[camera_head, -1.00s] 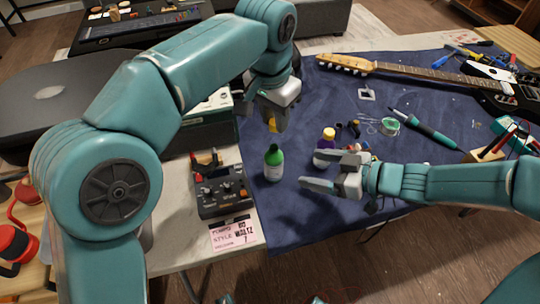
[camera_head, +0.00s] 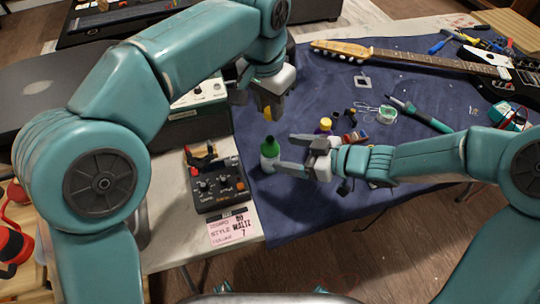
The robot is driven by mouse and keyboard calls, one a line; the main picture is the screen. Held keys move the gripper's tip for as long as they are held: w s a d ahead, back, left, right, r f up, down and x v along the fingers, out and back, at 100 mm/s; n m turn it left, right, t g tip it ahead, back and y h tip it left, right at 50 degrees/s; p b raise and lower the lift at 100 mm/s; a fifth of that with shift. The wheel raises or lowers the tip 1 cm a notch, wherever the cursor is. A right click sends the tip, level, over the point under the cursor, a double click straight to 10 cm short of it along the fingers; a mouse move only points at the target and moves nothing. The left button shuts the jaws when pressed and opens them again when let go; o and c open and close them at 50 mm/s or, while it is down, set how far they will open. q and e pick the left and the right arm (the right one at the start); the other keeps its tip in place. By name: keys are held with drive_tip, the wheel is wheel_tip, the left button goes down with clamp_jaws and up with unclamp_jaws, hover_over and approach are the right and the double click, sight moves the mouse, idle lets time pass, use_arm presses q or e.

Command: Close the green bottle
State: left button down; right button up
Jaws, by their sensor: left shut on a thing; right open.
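The green bottle (camera_head: 269,151) has a green upper part and a pale label and stands upright on the blue cloth near its left edge. My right gripper (camera_head: 284,153) is open and comes in from the right. Its tips are close beside the bottle, and the nearer finger overlaps the bottle's lower part; contact cannot be told. My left gripper (camera_head: 264,105) is above and behind the bottle, pointing down. It is shut on a small yellow thing (camera_head: 268,114) at its tips, mostly hidden by the fingers.
A purple bottle with a yellow cap (camera_head: 325,124) stands just behind my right gripper. A black device with knobs (camera_head: 216,188) lies left of the bottle. A guitar (camera_head: 430,62), a green spool (camera_head: 387,114) and a soldering iron (camera_head: 425,117) lie farther right. The front cloth is clear.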

sight(270, 150)
drive_tip(key=shift+x, duration=3.15)
drive_tip(key=shift+r, duration=0.1)
clamp_jaws()
use_arm(q)
drive_tip(key=shift+f, duration=2.45)
drive_tip(key=shift+f, duration=0.1)
drive_tip(key=shift+f, duration=0.75)
drive_tip(key=shift+f, duration=0.6)
